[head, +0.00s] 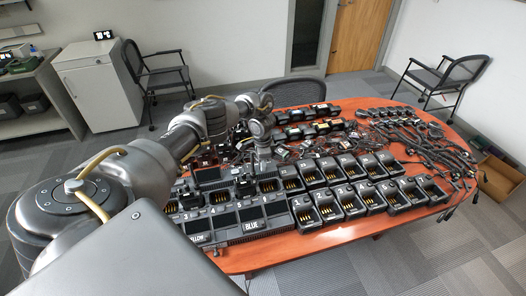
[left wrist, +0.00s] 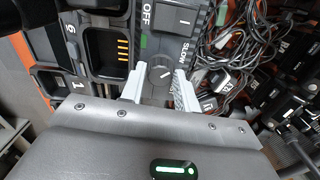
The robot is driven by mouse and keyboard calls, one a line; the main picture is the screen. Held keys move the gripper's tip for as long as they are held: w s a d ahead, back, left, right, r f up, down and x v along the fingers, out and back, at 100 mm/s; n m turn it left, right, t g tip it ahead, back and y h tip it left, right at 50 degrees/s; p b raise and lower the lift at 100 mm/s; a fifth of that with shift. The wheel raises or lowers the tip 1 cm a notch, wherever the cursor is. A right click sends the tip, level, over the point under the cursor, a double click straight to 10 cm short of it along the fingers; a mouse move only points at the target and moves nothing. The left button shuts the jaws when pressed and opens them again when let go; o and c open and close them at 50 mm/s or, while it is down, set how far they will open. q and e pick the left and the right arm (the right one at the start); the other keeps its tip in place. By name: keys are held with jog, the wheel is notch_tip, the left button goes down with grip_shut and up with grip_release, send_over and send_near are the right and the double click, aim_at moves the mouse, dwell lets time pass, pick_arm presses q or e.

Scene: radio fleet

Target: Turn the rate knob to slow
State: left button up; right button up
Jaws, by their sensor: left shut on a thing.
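The rate knob (left wrist: 160,67) is a round dark grey knob in the left wrist view, on a dark panel with a white SLOW label to its upper right. A pale pointer mark shows on its face; I cannot tell exactly where it points. My left gripper (left wrist: 160,88) has its two pale fingers on either side of the knob and is shut on it. In the head view the left gripper (head: 264,160) reaches down to the back of the charger bank, and the knob is hidden there. My right gripper is not in view.
A rocker switch (left wrist: 178,17) beside an OFF label sits above the knob. Charger slots (left wrist: 107,50) lie to its left, and tangled cables (left wrist: 235,40) to its right. The red-brown table (head: 345,233) is crowded with chargers and radios; its front edge is bare.

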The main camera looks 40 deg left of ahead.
pick_arm(q)
jog(key=shift+s+f+n, duration=0.15)
jog(key=shift+s+n, duration=0.05)
jog(key=shift+n, duration=0.3)
jog(key=o, duration=1)
jog(key=shift+a, duration=0.1)
jog(key=shift+w+r, duration=0.1)
jog(key=shift+r, duration=0.15)
notch_tip(320, 180, up, 6)
jog(key=shift+f, duration=0.15)
notch_tip(320, 180, up, 5)
jog(key=p, duration=0.2)
jog(key=shift+f+p, duration=0.1)
jog(key=shift+p, duration=0.3)
